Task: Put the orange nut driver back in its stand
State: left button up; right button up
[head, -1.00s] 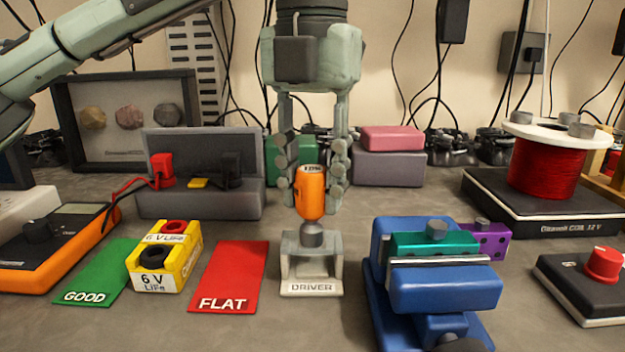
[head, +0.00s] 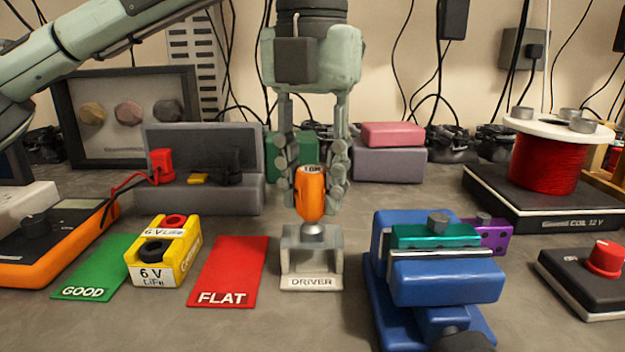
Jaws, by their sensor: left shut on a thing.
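The orange nut driver (head: 311,195) is upright, and my left gripper (head: 311,185) is shut on its orange handle from above. The driver's grey collar sits right at the top of the grey stand (head: 295,238) labelled DRIVER. No shaft shows in the opening below the stand's top, and I cannot tell whether the driver is resting on the stand or still hanging from the gripper. My right gripper is not in view.
A blue vise (head: 440,290) holding a teal part stands right of the stand. A red FLAT mat (head: 232,270) and a yellow battery block (head: 165,270) lie left. A grey tester box (head: 200,205) and pink box (head: 393,134) stand behind.

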aim_at(312, 207)
pick_arm(q)
jog(key=shift+f+b, duration=1.1)
jog(key=shift+f, duration=0.45)
dwell(1.5)
jog(key=o, duration=1)
jog(key=shift+c, duration=0.2)
jog(key=shift+r, duration=0.2)
jog(key=shift+r+p, duration=2.05)
jog(key=shift+r, duration=0.65)
jog(key=o, duration=0.6)
